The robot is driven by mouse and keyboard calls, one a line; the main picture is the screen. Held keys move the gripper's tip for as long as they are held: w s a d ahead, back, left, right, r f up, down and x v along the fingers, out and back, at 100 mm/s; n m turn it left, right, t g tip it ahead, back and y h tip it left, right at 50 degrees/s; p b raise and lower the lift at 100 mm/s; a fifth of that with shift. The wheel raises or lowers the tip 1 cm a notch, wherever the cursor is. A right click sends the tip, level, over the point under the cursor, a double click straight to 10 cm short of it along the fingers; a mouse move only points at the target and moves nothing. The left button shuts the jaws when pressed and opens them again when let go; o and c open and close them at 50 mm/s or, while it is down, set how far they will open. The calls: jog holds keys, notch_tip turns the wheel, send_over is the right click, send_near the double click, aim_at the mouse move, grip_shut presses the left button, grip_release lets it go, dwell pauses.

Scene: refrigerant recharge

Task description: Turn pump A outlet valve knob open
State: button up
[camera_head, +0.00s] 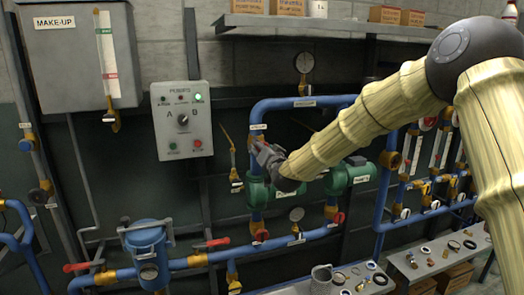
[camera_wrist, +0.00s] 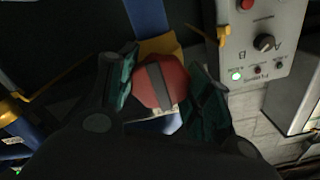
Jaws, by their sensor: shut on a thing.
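A red knob (camera_wrist: 160,85) with a dark grey bar across its face sits between the two dark green finger pads in the wrist view. My gripper (camera_wrist: 163,90) is shut on it, with a pad on each side. In the head view my gripper (camera_head: 258,150) is at the blue vertical pipe just above the left green pump (camera_head: 257,192). The knob is hidden behind my gripper there. A yellow valve body (camera_wrist: 158,46) shows behind the knob on the blue pipe (camera_wrist: 147,15).
The grey control box (camera_head: 182,120) with the A/B selector is left of my gripper. A second green pump (camera_head: 347,178) is to the right. A gauge (camera_head: 304,62) stands above, and red-knobbed valves (camera_head: 262,235) sit below. A bench (camera_head: 440,262) with small parts is lower right.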

jog(key=o, duration=1)
jog(key=shift+f, duration=0.1)
jog(key=shift+o, duration=0.2)
jog(key=shift+s, duration=0.1)
jog(key=v, duration=1.1)
jog(key=shift+s+d, duration=0.2)
jog(key=shift+s, duration=0.15)
jog(key=s+d+f+g+h, duration=0.1)
jog(key=s+d+f+g, duration=0.15)
jog(key=s+f, duration=0.7)
jog(key=s+d+f+n+g+h, duration=0.1)
jog(key=s+d+f+g, duration=0.15)
jog(key=f, duration=1.45)
jog(key=s+d+f+g+h, duration=0.1)
jog(key=s+d+f+g, duration=0.15)
jog(key=s+f, duration=0.75)
jog(key=s+d+f+g+h, duration=0.1)
jog(key=s+d+f+g, duration=0.2)
jog(key=s+f, duration=0.3)
jog(key=s+d+f+n+g+p, duration=0.1)
jog(key=s+d+f+g, duration=0.2)
jog(key=s+f, duration=0.4)
jog(key=s+d+f+g+h, duration=0.1)
jog(key=s+d+f+g, duration=0.2)
jog(key=s, duration=1.7)
notch_tip(320, 180, down, 4)
jog(key=shift+s+d+r+n+g+h, duration=0.1)
jog(key=shift+s+d+n+g+h, duration=0.25)
jog(key=shift+d, duration=0.8)
